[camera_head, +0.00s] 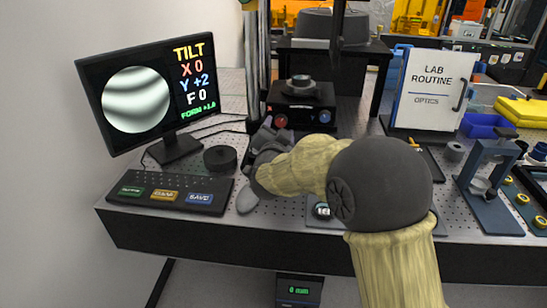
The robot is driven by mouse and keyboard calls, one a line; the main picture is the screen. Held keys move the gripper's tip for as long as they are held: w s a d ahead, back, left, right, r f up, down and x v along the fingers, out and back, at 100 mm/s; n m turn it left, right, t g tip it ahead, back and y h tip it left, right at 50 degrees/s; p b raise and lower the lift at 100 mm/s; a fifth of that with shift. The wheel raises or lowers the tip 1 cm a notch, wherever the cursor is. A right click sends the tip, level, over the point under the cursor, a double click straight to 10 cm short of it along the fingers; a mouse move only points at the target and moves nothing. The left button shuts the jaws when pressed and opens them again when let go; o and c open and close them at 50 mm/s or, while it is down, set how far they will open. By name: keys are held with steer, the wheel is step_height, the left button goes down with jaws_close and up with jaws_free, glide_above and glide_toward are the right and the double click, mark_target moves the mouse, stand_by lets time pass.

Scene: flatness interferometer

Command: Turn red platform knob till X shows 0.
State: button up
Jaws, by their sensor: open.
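The monitor (140,92) at the left reads TILT, X 0, Y +2, F 0, with a smaller green line below that seems to read FORM +1.0. Its round picture shows curved fringe bands. The black platform (303,98) stands behind my gripper. The red knob (280,122) is on its front left and the blue knob (325,117) on its front right. My gripper (270,126) is open, just left of and in front of the red knob. I cannot tell whether it touches the knob. My arm's links hide part of the table.
A keyboard (165,187) with coloured keys lies before the monitor, near a black round puck (221,159). A vertical column (258,60) rises just behind my gripper. A LAB ROUTINE sign (430,88), a blue bin (485,125) and a blue-grey stand (490,190) are at the right.

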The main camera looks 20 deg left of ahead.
steer(key=b+v, duration=0.1)
steer(key=v, duration=1.3)
steer(key=shift+s+b, duration=0.15)
steer(key=shift+b, duration=0.15)
stand_by(1.1)
steer(key=d+f+n+g, duration=0.1)
steer(key=d+f+g, duration=0.1)
steer(key=d, duration=0.3)
steer(key=w+d+f+n+g, duration=0.1)
steer(key=d+f+g, duration=0.1)
steer(key=d+f, duration=0.3)
steer(key=w+d+f+n+g+h, duration=0.1)
steer(key=d+f+g, duration=0.2)
steer(key=d, duration=0.4)
steer(key=shift+w+d+f+n, duration=0.1)
steer(key=shift+f+n, duration=0.3)
steer(key=shift+f, duration=0.2)
steer(key=s+d+f+g+h, duration=0.2)
steer(key=s+d+f+g, duration=0.2)
steer(key=s+d, duration=0.4)
steer(key=s+d+f+g+h, duration=0.1)
steer(key=s+d+f+g, duration=0.4)
steer(key=d, duration=0.5)
step_height(320, 180, up, 17)
steer(key=s+t+p, duration=0.1)
steer(key=p, duration=1.4)
steer(key=shift+s+f, duration=0.15)
steer(key=shift+f, duration=0.05)
